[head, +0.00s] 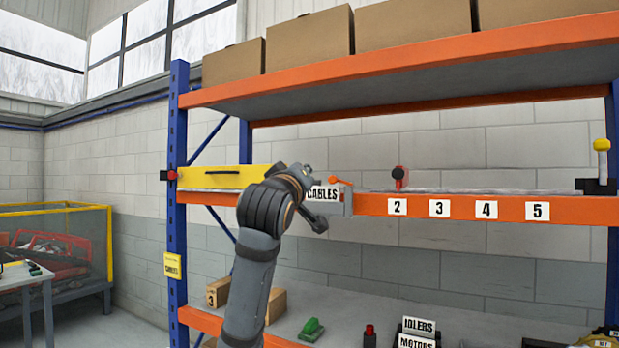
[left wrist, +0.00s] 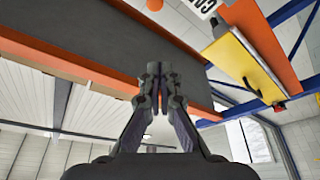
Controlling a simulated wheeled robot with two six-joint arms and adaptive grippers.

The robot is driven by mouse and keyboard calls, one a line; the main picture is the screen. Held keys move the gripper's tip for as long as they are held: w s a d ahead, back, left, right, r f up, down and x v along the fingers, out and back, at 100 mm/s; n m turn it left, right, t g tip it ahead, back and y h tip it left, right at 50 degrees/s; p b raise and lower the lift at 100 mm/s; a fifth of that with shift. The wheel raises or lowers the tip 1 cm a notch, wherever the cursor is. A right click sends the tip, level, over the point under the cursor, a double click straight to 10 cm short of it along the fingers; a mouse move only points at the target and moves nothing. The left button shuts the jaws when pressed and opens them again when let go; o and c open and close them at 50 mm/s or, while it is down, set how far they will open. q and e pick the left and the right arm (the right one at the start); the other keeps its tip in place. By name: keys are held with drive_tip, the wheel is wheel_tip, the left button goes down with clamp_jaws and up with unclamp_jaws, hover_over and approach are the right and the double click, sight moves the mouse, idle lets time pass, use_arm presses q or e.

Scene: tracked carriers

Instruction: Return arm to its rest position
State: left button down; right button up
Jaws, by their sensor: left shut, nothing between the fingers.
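My left arm (head: 252,275) rises from the bottom in the head view and bends at a dark wrist in front of the middle shelf. My left gripper (head: 306,178) is small and partly hidden by the wrist there. In the left wrist view, its fingers (left wrist: 158,92) are closed together with nothing between them. The wrist stands in front of the CABLES label (head: 324,193) and covers part of it. My right gripper is not in view.
A rack with orange beams (head: 460,207) and a blue post (head: 178,200) fills the right. Cartons (head: 308,40) stand on top. A small table (head: 22,280) is at left, with open floor between.

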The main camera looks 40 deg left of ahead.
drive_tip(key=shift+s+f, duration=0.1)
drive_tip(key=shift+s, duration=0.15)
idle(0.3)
